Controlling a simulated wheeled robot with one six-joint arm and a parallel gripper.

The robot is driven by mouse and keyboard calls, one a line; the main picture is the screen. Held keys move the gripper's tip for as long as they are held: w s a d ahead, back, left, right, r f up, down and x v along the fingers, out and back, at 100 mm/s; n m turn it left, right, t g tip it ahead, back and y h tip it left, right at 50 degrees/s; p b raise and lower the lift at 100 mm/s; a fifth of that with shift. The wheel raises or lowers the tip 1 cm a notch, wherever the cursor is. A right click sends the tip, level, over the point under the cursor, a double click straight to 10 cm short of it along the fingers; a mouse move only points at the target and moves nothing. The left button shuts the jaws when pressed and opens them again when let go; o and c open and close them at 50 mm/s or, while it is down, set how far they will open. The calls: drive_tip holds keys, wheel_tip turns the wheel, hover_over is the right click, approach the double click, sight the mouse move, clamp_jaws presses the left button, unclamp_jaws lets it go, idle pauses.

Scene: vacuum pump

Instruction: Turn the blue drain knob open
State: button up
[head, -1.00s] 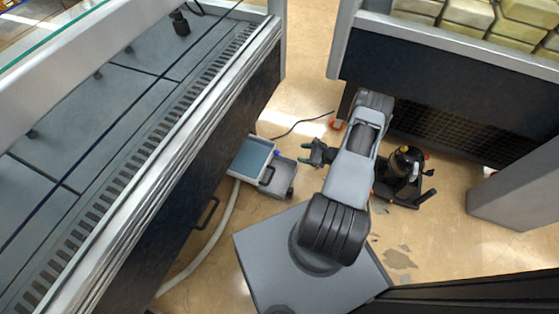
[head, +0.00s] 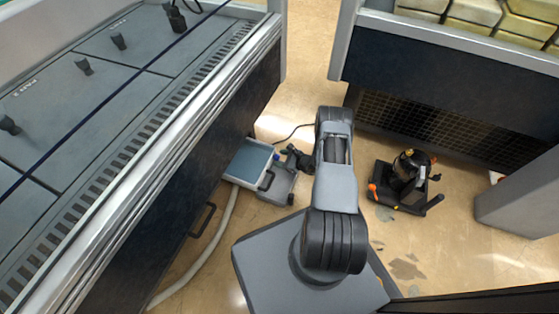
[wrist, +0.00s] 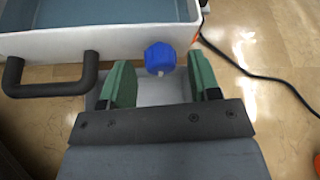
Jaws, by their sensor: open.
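The blue drain knob (wrist: 160,58) sits on the near side of a pale tray with a blue-grey inside (wrist: 110,12), in the wrist view. A small white mark shows on the knob's lower edge. My gripper (wrist: 164,82) is open, with its two green fingers apart, one to the left and one to the right below the knob. The knob shows between and just beyond the fingertips, and I cannot tell whether they touch it. In the head view my gripper (head: 291,158) is beside the tray (head: 249,160); the knob is a tiny blue spot (head: 276,156) there.
A black handle (wrist: 50,76) juts from the tray, left of the fingers. A dark cable (wrist: 262,75) lies on the floor at right. The pale hose (head: 215,240) runs along the left bench. A black pump-like device (head: 408,178) stands right of my arm.

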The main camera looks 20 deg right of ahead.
drive_tip(key=shift+w+a+f, duration=0.2)
drive_tip(key=shift+w+a, duration=0.05)
drive_tip(key=shift+w, duration=0.15)
drive_tip(key=shift+c, duration=0.2)
drive_tip(key=c, duration=0.9)
